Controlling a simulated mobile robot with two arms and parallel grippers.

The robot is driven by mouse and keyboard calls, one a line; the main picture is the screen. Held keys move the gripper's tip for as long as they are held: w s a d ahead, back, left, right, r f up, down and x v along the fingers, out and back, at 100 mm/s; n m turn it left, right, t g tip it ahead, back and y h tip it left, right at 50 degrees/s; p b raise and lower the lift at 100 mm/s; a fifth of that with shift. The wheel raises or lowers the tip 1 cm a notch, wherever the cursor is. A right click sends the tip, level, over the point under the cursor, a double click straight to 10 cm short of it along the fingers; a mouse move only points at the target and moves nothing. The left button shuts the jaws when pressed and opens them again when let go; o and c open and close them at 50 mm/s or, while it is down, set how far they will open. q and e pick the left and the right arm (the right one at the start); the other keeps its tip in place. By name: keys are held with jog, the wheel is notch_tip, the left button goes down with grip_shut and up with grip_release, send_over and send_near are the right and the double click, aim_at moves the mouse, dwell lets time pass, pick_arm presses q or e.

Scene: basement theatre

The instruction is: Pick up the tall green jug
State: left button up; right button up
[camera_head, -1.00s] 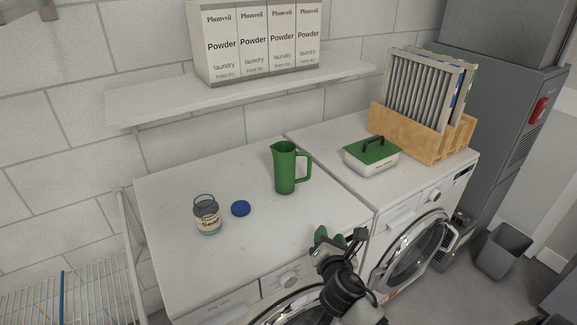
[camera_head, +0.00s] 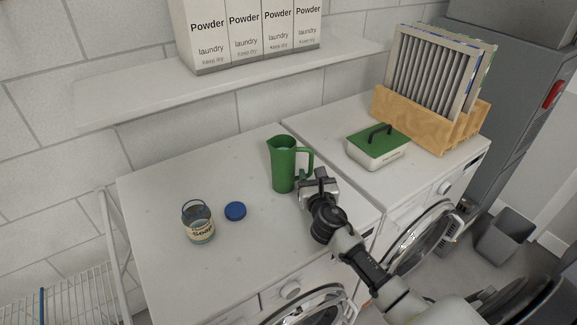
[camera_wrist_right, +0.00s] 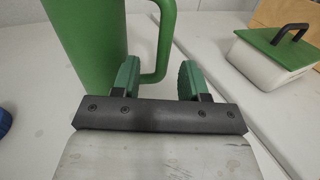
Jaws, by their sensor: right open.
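The tall green jug (camera_head: 283,165) stands upright on the left white machine's top, near its right edge, with its handle facing right. In the right wrist view the jug (camera_wrist_right: 88,40) fills the upper left. My right gripper (camera_head: 312,177) is at the handle side of the jug, in front of the handle. In the right wrist view the fingers (camera_wrist_right: 158,78) are apart. The lower part of the handle shows between them, near the left finger. I cannot tell whether they touch it. My left gripper is not in view.
A soap jar (camera_head: 198,222) and a blue lid (camera_head: 235,211) stand left of the jug. A green-lidded container (camera_head: 378,150) is on the right machine, below a wooden rack (camera_head: 415,122) of filters. A shelf (camera_head: 130,98) with powder boxes hangs above.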

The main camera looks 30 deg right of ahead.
aim_at(311, 169)
jog(key=x, duration=0.4)
jog(key=shift+w+d+r, duration=0.15)
jog(key=shift+w+d, duration=0.05)
jog(key=shift+w, duration=0.25)
jog(key=shift+c, duration=1.8)
grip_shut()
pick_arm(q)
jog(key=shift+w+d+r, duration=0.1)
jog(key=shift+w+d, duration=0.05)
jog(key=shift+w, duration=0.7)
pick_arm(e)
jog(key=shift+r, duration=0.1)
